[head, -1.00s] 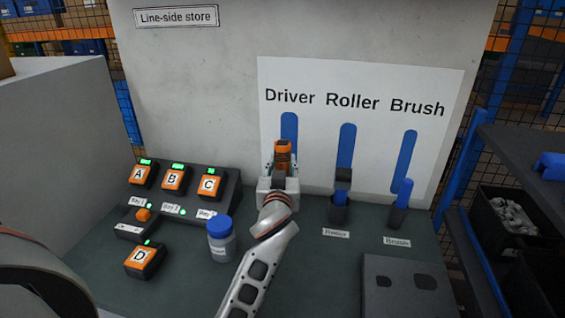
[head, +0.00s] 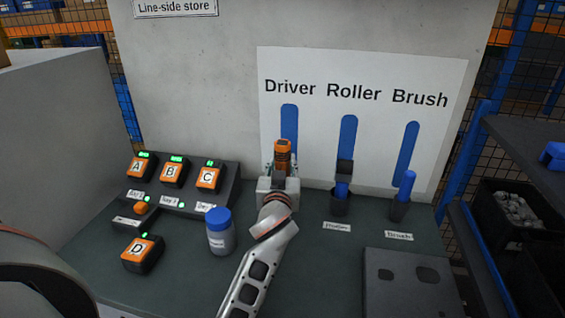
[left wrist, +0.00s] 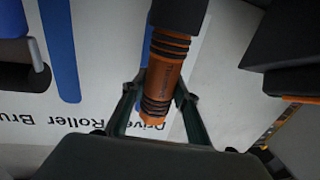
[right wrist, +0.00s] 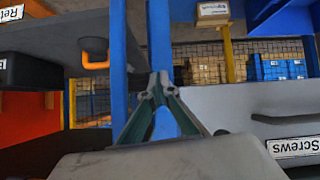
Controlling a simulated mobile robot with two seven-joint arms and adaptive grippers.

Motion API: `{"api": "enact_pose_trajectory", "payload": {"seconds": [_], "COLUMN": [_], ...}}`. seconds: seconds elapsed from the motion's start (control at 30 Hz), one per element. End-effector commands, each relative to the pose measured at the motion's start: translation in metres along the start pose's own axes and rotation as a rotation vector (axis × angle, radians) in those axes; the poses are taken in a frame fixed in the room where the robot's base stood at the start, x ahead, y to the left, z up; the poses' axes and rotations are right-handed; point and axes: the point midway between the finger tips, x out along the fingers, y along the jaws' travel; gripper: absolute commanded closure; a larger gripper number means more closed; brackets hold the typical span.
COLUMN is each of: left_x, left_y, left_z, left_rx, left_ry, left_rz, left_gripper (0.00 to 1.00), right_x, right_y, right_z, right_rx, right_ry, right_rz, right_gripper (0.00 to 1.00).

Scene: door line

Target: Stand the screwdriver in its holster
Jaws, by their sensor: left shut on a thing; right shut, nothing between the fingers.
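My left gripper (head: 279,180) is shut on the screwdriver (head: 282,150), whose orange handle with black rings stands upright above the fingers. It is in front of the blue strip under "Driver" on the board. The left wrist view, upside down, shows the handle (left wrist: 166,75) between the two fingers (left wrist: 158,100). A dark cylinder (left wrist: 180,8) adjoins the handle's lower end; I cannot tell whether it is the holster or part of the screwdriver. In the head view my gripper and arm hide the holster's place. My right gripper (right wrist: 160,84) is shut and empty, away from the bench.
The roller (head: 342,182) and brush (head: 402,192) stand in dark holders to the right. A blue-capped bottle (head: 220,237) stands left of my arm, near lettered orange blocks (head: 173,173). A dark plate with holes (head: 412,282) lies at front right.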

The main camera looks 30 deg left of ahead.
Motion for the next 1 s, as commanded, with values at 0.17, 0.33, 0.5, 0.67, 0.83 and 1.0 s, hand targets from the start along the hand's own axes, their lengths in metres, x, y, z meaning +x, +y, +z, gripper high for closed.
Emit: {"api": "enact_pose_trajectory", "payload": {"seconds": [0.17, 0.33, 0.5, 0.67, 0.83, 1.0], "left_x": [0.000, 0.000, 0.000, 0.000, 0.000, 0.000], "left_y": [0.000, 0.000, 0.000, 0.000, 0.000, 0.000], "left_z": [-0.002, -0.001, -0.003, -0.024, -0.057, -0.085], "left_rx": [-0.002, -0.001, 0.000, -0.005, -0.006, -0.004], "left_ry": [0.004, 0.002, -0.001, 0.003, 0.004, 0.004], "left_rz": [0.001, 0.000, -0.001, -0.001, 0.000, 0.000], "left_gripper": [0.52, 0.52, 0.52, 0.52, 0.52, 0.52], "right_x": [0.000, 0.000, 0.000, 0.000, 0.000, 0.000], "right_y": [0.000, 0.000, 0.001, 0.000, 0.000, 0.000], "right_z": [0.000, 0.001, 0.001, 0.000, 0.000, 0.000], "right_rx": [0.000, 0.000, -0.002, -0.001, 0.000, 0.000], "right_ry": [-0.001, -0.001, -0.002, -0.001, 0.000, 0.000], "right_rz": [0.000, 0.000, 0.000, 0.000, 0.000, 0.000], "right_gripper": [1.00, 1.00, 1.00, 1.00, 1.00, 1.00]}}
